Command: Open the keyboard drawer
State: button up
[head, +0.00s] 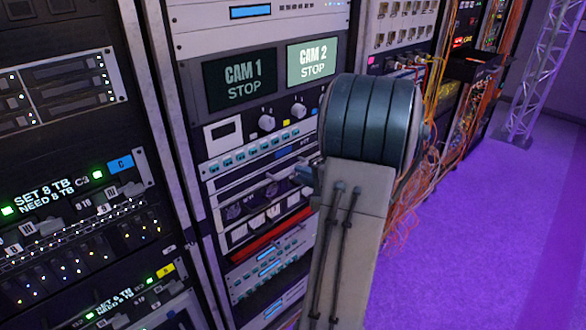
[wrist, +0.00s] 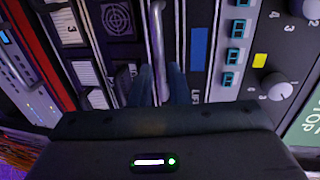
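A pale metal bar handle (wrist: 158,42) stands out from a dark, narrow panel front (wrist: 178,30) in the wrist view, which I take as the keyboard drawer. In the head view the handle (head: 274,178) shows below the row of teal buttons, partly hidden by my arm. My gripper (wrist: 161,82) has its two dark fingers close together, one on each side of the handle, with the bar between them. They look closed on it, though the contact is partly hidden by the gripper body. The drawer front looks about level with the rack face.
Two monitors, CAM 1 (head: 240,80) and CAM 2 (head: 312,61), sit above the handle with knobs (head: 266,122) below them. A red strip (head: 262,241) lies lower in the rack. Orange cables (head: 408,205) hang at right. Purple floor (head: 490,230) is open there.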

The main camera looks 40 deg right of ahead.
aim_at(292, 171)
jog(key=shift+x, duration=2.3)
jog(key=shift+c, duration=0.2)
